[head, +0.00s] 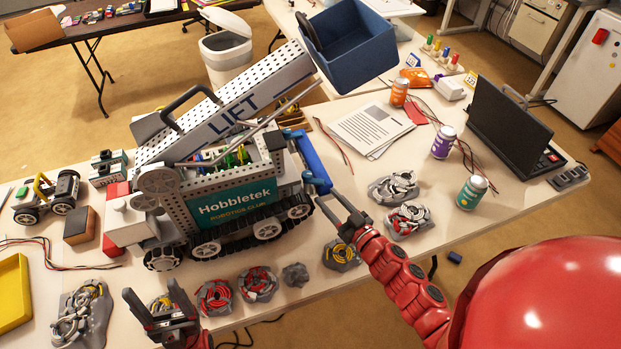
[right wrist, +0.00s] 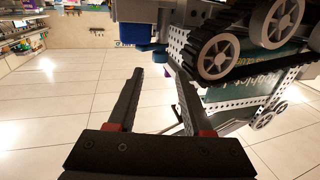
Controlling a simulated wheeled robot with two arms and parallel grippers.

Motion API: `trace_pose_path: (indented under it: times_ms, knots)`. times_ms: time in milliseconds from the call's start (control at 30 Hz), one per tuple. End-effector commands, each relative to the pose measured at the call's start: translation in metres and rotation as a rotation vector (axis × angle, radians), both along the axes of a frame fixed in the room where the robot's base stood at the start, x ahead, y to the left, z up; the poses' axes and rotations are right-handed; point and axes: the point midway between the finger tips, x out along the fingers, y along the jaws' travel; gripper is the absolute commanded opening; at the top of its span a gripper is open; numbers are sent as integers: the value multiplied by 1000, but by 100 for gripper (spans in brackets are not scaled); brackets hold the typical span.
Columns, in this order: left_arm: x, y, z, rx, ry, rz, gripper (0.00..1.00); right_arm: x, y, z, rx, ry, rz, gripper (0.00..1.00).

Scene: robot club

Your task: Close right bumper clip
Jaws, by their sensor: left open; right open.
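The tracked Hobbletek robot (head: 236,202) stands on the white table with its LIFT arm raised. A blue bar-like part (head: 311,160) is at its right end, and blue parts (right wrist: 195,17) also show in the right wrist view. I cannot tell which piece is the right bumper clip, or whether it is open. My right gripper (head: 332,200) is open and empty, with its tips close to the lower end of the blue part; contact is unclear. It also shows open in the right wrist view (right wrist: 153,70). My left gripper (head: 153,292) is open at the table's front edge.
Several coiled-cable parts (head: 258,284) lie along the front edge. A yellow tray (head: 12,290) is at the left. A blue bin (head: 352,48) is behind.

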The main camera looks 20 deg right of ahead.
Motion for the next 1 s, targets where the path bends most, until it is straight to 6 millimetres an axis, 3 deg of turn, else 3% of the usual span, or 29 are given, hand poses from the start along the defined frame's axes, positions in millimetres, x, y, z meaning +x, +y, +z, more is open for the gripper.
trace_pose_path:
  times_ms: [100, 333, 533, 833, 1000]
  knots:
    - [0, 0, 7, 0, 0, 0, 68, 29, 10, 3, 2, -2, 3, 50]
    - [0, 0, 14, 0, 0, 0, 68, 68, 23, 3, 1, -4, 2, 50]
    - [0, 0, 16, 0, 0, 0, 68, 82, 27, 1, -1, -1, 3, 50]
    - [0, 0, 16, 0, 0, 0, 68, 84, 28, 0, 0, -1, 3, 50]
    - [0, 0, 16, 0, 0, 0, 68, 84, 27, 0, 0, -1, 3, 20]
